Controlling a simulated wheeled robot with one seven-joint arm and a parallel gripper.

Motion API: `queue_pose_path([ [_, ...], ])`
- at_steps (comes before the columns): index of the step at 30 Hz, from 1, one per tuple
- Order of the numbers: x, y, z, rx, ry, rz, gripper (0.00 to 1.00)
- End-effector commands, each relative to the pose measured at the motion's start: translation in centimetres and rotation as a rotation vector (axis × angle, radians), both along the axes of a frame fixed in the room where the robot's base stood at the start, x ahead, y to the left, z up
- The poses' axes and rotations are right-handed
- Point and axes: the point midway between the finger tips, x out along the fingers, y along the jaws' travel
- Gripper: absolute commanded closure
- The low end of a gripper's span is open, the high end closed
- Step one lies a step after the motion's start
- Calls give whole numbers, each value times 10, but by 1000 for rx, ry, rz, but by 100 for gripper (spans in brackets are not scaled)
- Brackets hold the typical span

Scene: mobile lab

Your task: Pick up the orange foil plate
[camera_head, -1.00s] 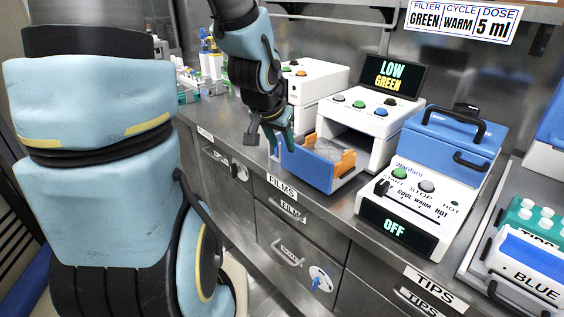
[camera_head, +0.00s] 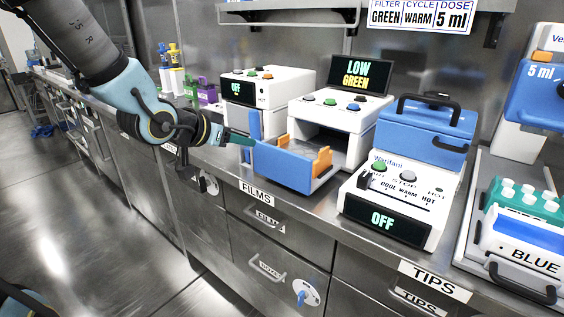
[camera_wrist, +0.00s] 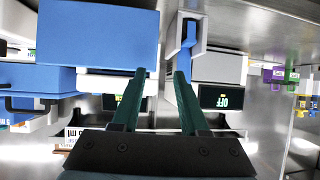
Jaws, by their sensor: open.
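An open blue drawer (camera_head: 268,168) sticks out of the white machine with the LOW GREEN screen. Orange pieces (camera_head: 320,161) stand at its right side, with a clear or greyish flat surface beside them. I cannot tell whether these belong to the orange foil plate; the drawer's front wall hides part of the inside. My gripper (camera_head: 238,139) has green fingers and is at the left of the drawer, near its upright blue part. In the wrist view my gripper (camera_wrist: 158,75) is open with nothing between the fingers. No orange plate shows clearly there.
A white Waritani machine (camera_head: 392,205) showing OFF stands to the right, and another white machine (camera_head: 250,90) stands behind left. Purple and green holders (camera_head: 207,95) are further left. A tip rack (camera_head: 520,205) is at far right. The steel counter front edge is clear.

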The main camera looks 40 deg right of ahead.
Motion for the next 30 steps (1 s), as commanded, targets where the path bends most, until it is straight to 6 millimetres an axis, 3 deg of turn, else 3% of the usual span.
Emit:
queue_pose_path([
  [13, -28, -36, 9, -116, -27, -116, 56],
  [24, -17, -80, -9, -120, -27, -120, 56],
  [30, -12, -91, -13, -119, -26, -119, 56],
])
